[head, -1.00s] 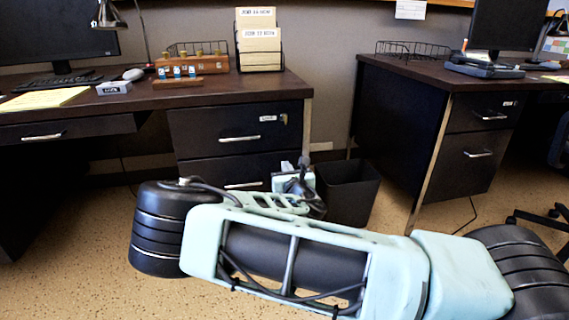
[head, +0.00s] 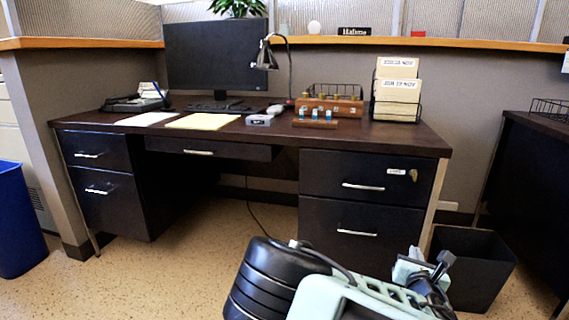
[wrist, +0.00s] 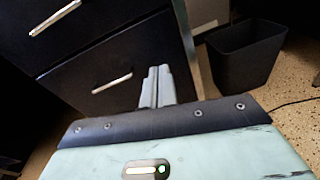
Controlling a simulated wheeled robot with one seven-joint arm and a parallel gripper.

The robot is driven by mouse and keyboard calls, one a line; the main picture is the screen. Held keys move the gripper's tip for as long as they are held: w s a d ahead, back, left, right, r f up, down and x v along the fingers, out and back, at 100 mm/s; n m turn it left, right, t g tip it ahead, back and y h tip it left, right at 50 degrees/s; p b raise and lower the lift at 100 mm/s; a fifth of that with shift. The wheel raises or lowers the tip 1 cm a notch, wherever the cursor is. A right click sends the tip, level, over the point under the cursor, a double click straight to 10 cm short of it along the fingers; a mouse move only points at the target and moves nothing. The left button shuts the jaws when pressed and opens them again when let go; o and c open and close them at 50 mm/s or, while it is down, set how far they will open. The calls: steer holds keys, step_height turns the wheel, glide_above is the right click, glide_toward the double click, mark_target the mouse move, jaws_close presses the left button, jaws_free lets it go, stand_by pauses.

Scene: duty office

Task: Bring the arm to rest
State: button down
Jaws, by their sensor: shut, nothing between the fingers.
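My arm, pale green and black, shows at the bottom of the head view, cut off by the lower edge. It is bent, with a black ribbed joint in front of the desk drawers. My gripper (wrist: 156,87) shows in the wrist view as two grey fingers side by side, shut and empty. In that view the fingers overlap the dark drawer front; I cannot tell how far from it they are. In the head view the fingers cannot be made out clearly.
A dark desk (head: 375,136) with drawers stands ahead, bearing a monitor (head: 216,55), a lamp, papers and a wooden rack. A black bin (head: 478,268) stands right of the desk and also shows in the wrist view (wrist: 246,58). A blue bin (head: 18,222) stands at left. Floor at front left is clear.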

steer(key=s+a+f+m+g+y, duration=0.3)
steer(key=s+a+f+m+g, duration=0.6)
steer(key=m, duration=0.4)
steer(key=s+a+r+m+g+y, duration=0.55)
steer(key=s+a+r, duration=0.55)
steer(key=a, duration=0.3)
steer(key=s+r+m+h, duration=0.1)
steer(key=s+r+m, duration=0.3)
steer(key=s+r, duration=0.8)
step_height(320, 180, up, 37)
steer(key=p, duration=3.7)
steer(key=shift+w+r+g+p, duration=0.2)
steer(key=shift+w+g+p, duration=0.15)
steer(key=shift+w+g, duration=0.1)
